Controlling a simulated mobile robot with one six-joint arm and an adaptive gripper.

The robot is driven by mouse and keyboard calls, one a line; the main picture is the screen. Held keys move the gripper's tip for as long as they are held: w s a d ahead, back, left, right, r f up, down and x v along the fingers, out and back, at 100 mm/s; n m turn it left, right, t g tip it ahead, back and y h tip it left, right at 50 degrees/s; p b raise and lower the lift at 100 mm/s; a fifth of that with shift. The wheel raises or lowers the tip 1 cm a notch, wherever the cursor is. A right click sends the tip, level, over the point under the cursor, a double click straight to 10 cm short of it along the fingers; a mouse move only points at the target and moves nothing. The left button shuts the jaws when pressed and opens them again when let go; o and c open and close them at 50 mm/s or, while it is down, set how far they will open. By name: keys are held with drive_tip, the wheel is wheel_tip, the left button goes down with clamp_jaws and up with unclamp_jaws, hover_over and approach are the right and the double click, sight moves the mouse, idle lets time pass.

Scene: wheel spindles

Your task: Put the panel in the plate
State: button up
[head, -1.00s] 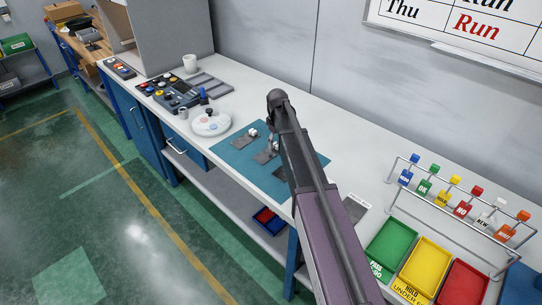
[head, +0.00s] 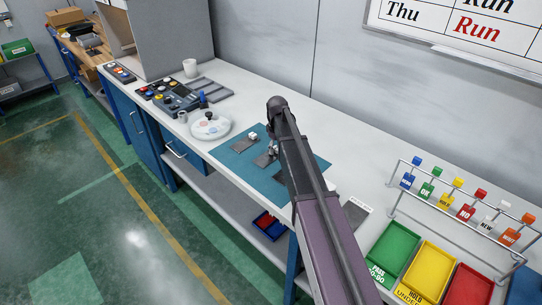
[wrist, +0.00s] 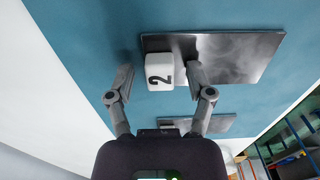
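Dark grey flat panels lie on a teal mat (head: 232,160) on the bench. In the wrist view, one panel (wrist: 235,58) has a white block marked 2 (wrist: 160,72) at its left part. My gripper (wrist: 161,72) is open, with one finger on each side of this block and a visible gap to each. It also shows in the head view (head: 271,150), partly hidden by my arm. Another panel (head: 244,144) with a white block (head: 253,136) lies farther left on the mat. The round white plate (head: 222,131) stands left of the mat and holds several small coloured pieces.
A dark control box (head: 180,98), a white mug (head: 190,68) and grey trays (head: 210,88) stand beyond the plate. Green (head: 392,250), yellow (head: 428,268) and red (head: 468,288) bins and a tag rack (head: 455,222) stand at the right.

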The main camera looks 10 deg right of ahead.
clamp_jaws()
drive_tip(key=shift+r, duration=0.1)
wheel_tip(320, 180, up, 3)
drive_tip(key=p, duration=0.3)
drive_tip(key=shift+r, duration=0.1)
drive_tip(key=shift+s+r+p, duration=0.2)
drive_tip(key=shift+r+p, duration=0.1)
drive_tip(key=shift+p, duration=0.2)
drive_tip(key=s, duration=1)
drive_tip(key=s+r+p, duration=0.1)
drive_tip(key=s, duration=0.4)
drive_tip(key=shift+s, duration=0.35)
